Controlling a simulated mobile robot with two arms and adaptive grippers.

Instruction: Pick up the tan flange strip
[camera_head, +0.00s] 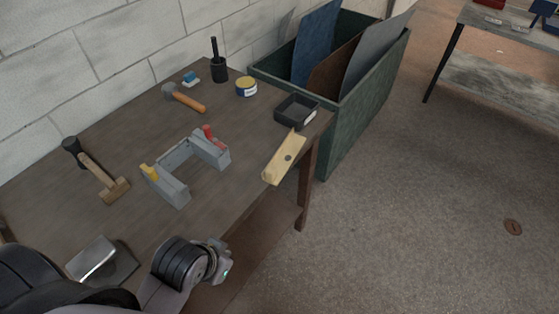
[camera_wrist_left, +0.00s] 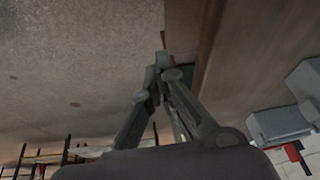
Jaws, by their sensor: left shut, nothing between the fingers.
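My right gripper is not in view.
A grey frame jig (camera_head: 172,186) with yellow and red parts stands left of the strip. A black tray (camera_head: 297,110) sits just behind it. Mallets, a tin and a brush pot are farther left and back. A green bin (camera_head: 365,118) with panels adjoins the bench; open floor lies right.

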